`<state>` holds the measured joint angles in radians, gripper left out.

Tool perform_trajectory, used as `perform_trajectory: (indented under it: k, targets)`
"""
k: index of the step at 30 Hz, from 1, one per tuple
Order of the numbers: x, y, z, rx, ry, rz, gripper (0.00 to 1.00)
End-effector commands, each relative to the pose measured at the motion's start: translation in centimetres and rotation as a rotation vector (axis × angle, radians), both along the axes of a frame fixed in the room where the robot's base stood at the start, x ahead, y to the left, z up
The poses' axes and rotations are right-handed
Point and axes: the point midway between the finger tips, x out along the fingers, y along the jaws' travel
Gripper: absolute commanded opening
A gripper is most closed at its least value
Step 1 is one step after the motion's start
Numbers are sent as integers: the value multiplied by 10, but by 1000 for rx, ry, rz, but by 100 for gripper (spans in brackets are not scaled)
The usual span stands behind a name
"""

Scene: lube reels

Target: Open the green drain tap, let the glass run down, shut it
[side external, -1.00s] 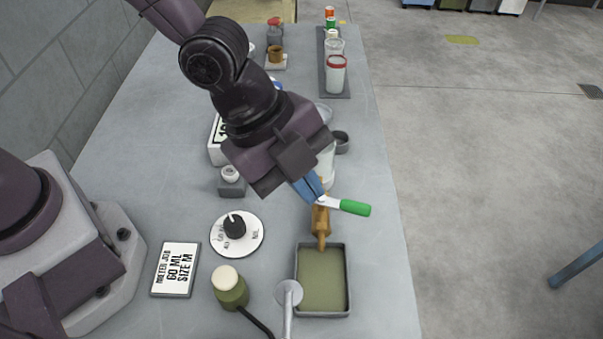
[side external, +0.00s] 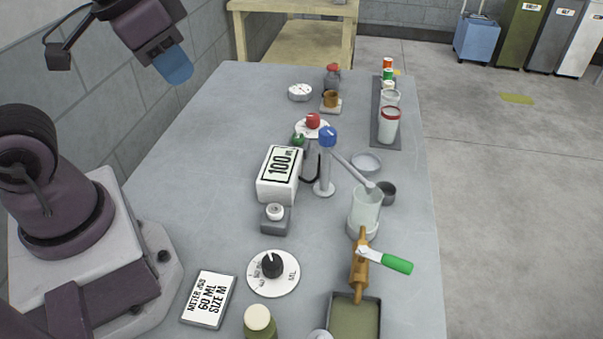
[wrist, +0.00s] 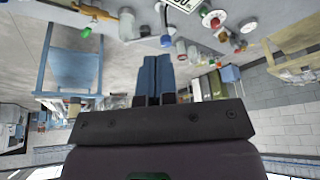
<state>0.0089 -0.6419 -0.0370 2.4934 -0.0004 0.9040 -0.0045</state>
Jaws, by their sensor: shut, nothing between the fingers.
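The brass drain tap (side external: 359,270) sits at the foot of the clear glass (side external: 365,212), with its spout over a shallow tray (side external: 374,301) of dull green liquid. Its green-ended lever (side external: 397,265) points right, crosswise to the tap body. The glass looks pale and cloudy; I cannot tell its liquid level. My gripper (side external: 178,68) is high at the upper left, well away from the tap. Its blue fingers are shut and empty, and they show in the wrist view (wrist: 157,75). The tap lever also shows there (wrist: 86,32), at the upper left.
A meter reading 100 (side external: 280,175) and a blue-topped spout stand (side external: 326,165) are behind the tap. Lidded jars (side external: 390,125) stand at the back right. The table's left middle is clear.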

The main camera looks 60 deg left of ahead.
Motion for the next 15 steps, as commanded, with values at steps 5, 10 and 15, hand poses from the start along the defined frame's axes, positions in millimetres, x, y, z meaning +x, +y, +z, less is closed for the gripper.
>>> perform_trajectory:
  k: [5, 10, 15]
  targets:
    - [-6, 9, 18, -26, -96, 36, 18]
    - [-6, 7, 19, -24, -101, 27, 47]
    - [5, -4, 0, -16, 10, -25, 47]
